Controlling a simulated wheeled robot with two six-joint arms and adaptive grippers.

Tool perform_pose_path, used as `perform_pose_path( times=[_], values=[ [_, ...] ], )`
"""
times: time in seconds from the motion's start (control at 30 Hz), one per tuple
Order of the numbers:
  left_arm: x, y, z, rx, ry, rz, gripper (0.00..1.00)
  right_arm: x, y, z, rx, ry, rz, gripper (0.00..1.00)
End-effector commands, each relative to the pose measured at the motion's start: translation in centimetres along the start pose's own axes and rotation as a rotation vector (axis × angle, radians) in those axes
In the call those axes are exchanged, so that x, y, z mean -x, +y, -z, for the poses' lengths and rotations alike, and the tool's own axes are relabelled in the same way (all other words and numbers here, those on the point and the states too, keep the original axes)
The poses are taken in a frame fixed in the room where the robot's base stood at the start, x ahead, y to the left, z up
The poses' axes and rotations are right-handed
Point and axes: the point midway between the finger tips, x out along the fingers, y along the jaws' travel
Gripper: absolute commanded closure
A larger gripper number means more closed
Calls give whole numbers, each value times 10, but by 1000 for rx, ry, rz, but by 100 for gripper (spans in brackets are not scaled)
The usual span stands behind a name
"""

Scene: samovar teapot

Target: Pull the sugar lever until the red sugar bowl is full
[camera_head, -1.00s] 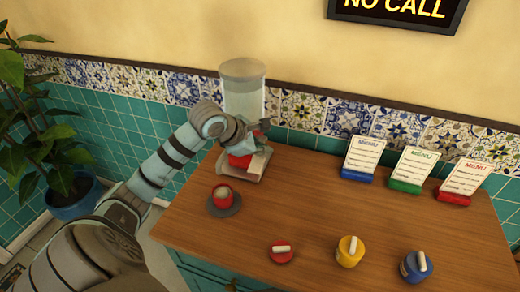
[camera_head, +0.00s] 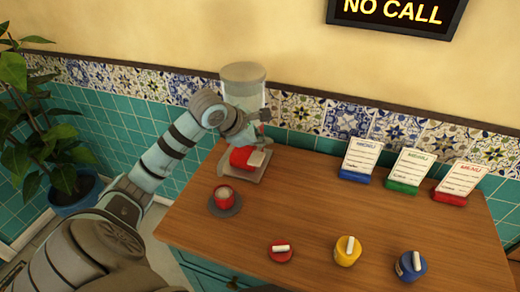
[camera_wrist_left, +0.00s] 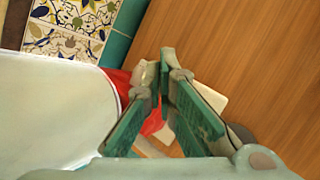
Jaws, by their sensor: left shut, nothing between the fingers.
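The sugar dispenser (camera_head: 243,82), a clear cylinder with a pale base, stands at the back left of the wooden counter. A red thing (camera_head: 241,156), which looks like the red sugar bowl, sits low at the dispenser with a pale block (camera_head: 257,159) beside it. In the left wrist view the red thing (camera_wrist_left: 152,122) shows behind the fingers. My left gripper (camera_head: 264,117) is shut and empty in front of the dispenser, above the red thing. Its green fingers (camera_wrist_left: 168,66) meet near their tips. I cannot make out the lever or the bowl's fill. My right gripper is not in view.
A red cup (camera_head: 223,193) stands on a dark saucer near the left edge. Several menu cards (camera_head: 361,160) stand at the right. The middle counter is clear.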

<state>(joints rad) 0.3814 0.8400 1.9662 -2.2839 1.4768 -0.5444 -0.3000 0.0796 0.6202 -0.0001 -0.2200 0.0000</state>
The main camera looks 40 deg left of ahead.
Motion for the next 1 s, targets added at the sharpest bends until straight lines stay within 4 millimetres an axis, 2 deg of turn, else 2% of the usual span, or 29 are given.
perform_pose_path(
  times=[0.23,0.67,1.0],
  values=[
    [4,3,-3,0,0,0,100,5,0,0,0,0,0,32],
    [34,25,-25,1,0,0,100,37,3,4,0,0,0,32],
    [34,25,-25,0,0,0,100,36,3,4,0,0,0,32]
  ],
)
